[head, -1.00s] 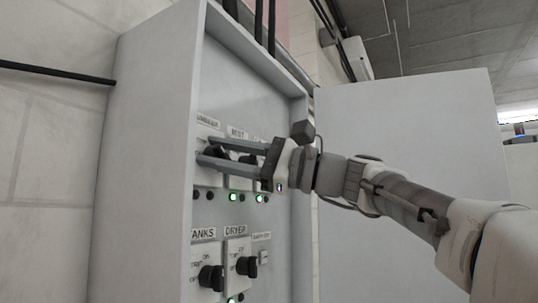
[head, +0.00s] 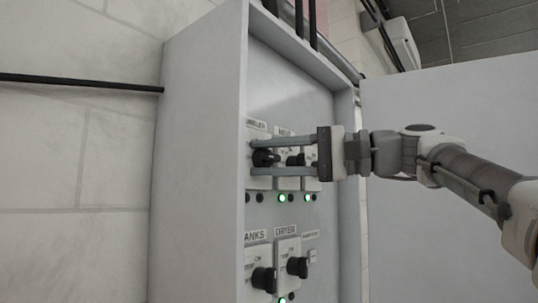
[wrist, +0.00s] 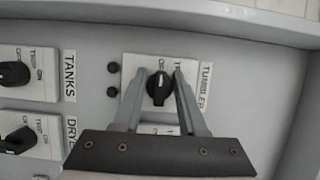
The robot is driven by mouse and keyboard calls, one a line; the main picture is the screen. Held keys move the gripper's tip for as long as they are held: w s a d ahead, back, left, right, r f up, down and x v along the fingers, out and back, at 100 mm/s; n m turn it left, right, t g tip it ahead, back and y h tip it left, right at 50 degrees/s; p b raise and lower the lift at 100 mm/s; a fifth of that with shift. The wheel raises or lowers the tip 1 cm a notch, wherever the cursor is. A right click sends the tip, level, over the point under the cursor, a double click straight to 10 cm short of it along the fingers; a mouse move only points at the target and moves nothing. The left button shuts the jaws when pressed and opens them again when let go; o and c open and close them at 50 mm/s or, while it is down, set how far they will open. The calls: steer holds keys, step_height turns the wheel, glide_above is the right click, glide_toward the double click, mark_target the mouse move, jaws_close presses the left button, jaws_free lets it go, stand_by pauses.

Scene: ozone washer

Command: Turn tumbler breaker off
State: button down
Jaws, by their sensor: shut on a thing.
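The tumbler breaker is a black rotary knob (wrist: 159,88) on a white plate beside the TUMBLER label (wrist: 205,86) in the wrist view. The same knob (head: 264,158) shows at the left of the upper row in the head view. My gripper (wrist: 159,73) has one finger on each side of the knob and is shut on it. In the head view my gripper (head: 252,157) reaches in from the right, one finger above the other. The knob's pointer lies roughly along the fingers; its exact setting is hard to read. Two indicator lamps (wrist: 113,80) beside the plate are dark.
The TANKS knob (head: 264,279) and the DRYER knob (head: 297,267) are in the row below. Other upper-row breakers are partly hidden behind my fingers. The cabinet's side wall (head: 205,150) stands close left of the fingertips. The open door (head: 440,190) is behind my arm.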

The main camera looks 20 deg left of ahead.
stand_by(0.4)
steer(key=shift+c, duration=2.4)
jaws_free()
steer(key=shift+d, duration=0.15)
steer(key=w+d+b, duration=0.1)
steer(key=w+d, duration=0.1)
steer(key=d, duration=1.5)
